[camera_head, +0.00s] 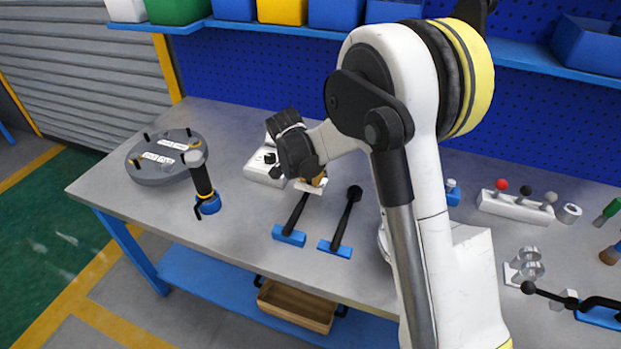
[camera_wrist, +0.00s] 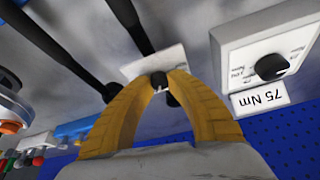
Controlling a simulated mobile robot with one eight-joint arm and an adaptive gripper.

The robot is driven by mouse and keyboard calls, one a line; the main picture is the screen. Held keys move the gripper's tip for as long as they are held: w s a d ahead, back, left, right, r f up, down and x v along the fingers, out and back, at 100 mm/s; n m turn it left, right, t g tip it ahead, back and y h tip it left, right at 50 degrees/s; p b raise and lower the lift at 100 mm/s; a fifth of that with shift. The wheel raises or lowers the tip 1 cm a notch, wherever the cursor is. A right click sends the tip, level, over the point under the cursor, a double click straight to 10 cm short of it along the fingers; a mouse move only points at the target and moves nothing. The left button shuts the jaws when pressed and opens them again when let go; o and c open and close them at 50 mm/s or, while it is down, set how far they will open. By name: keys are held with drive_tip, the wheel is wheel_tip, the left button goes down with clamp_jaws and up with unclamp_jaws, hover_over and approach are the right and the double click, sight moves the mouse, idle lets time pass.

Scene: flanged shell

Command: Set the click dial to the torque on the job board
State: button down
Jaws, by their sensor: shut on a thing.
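A white box with a round black dial (camera_wrist: 272,67) and small markings stands at the right in the wrist view. A white label (camera_wrist: 260,97) beside it reads "75 Nm", upside down. The white box (camera_head: 262,172) is left of my gripper in the head view. My gripper (camera_wrist: 158,82) has its yellow fingers shut on a small dark piece at a white plate (camera_wrist: 150,62). This plate adjoins the end of a black bar. My gripper (camera_head: 315,180) is apart from the dial on the box. The fingers hide most of the held piece.
Two black-handled tools (camera_head: 295,215) (camera_head: 347,215) stand on blue bases near the bench front. A dark handle on a blue base (camera_head: 204,190) and a grey round flange (camera_head: 160,165) are to the left. A row of coloured knobs (camera_head: 516,205) is right.

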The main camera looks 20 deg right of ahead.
idle(0.4)
drive_tip(key=c, duration=1.2)
unclamp_jaws()
drive_tip(key=shift+c, duration=0.2)
drive_tip(key=v, duration=1.2)
